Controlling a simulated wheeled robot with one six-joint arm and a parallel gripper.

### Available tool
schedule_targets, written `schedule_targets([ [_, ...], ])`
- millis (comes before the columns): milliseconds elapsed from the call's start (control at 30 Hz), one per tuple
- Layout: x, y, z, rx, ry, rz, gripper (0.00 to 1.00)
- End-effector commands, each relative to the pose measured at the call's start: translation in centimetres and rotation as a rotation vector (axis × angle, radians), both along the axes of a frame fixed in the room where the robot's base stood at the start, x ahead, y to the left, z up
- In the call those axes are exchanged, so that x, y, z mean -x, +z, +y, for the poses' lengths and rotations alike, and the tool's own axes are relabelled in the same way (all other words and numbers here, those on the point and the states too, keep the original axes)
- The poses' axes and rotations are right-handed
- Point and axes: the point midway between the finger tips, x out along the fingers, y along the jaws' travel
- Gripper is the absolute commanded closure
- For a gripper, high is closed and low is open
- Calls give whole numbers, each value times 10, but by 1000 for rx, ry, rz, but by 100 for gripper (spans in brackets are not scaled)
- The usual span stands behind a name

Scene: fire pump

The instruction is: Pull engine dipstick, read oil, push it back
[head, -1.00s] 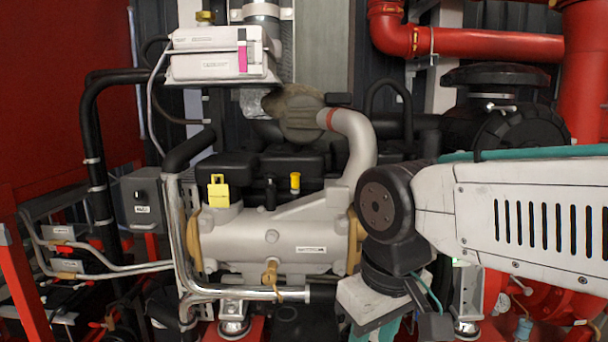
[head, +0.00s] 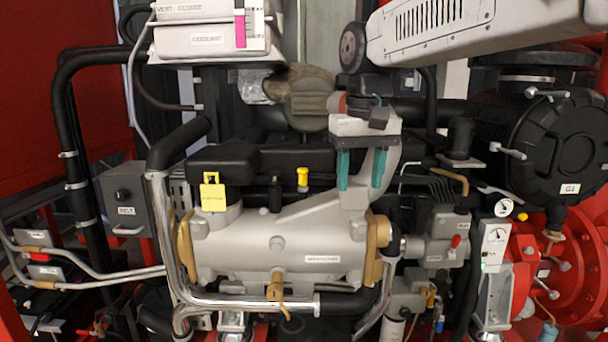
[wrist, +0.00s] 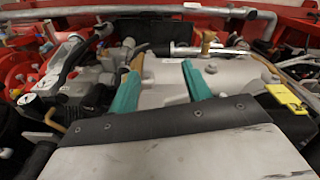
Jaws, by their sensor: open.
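A small upright yellow handle (head: 303,178), which looks like the dipstick's grip, stands on top of the engine behind the silver housing (head: 265,240) in the head view. A larger yellow tag-like piece (head: 213,193) sits left of it; I cannot read its lettering. My gripper (head: 360,182) points down to the right of the small handle, with its two green fingers apart and nothing between them. In the wrist view the open fingers (wrist: 162,70) are over the silver housing (wrist: 165,85); a yellow piece (wrist: 287,97) shows at right. The small handle is not clearly visible there.
A black hose and steel pipe (head: 165,200) run left of the engine. A white box (head: 205,40) hangs above. A brass valve (head: 276,287) is on the housing's front. Gauges (head: 497,235) and red pipework (head: 585,245) lie to the right.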

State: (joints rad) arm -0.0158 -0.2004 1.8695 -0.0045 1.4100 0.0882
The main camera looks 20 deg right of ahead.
Motion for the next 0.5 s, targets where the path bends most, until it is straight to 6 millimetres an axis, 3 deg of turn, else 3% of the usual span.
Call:
schedule_targets([
  [33, -32, 7, 2, 0, -7, 11, 51],
  [167, -102, 20, 7, -1, -28, 25, 51],
  [300, -172, 19, 14, 0, -49, 41, 51],
  [500, -242, 6, 21, 0, -74, 57, 51],
])
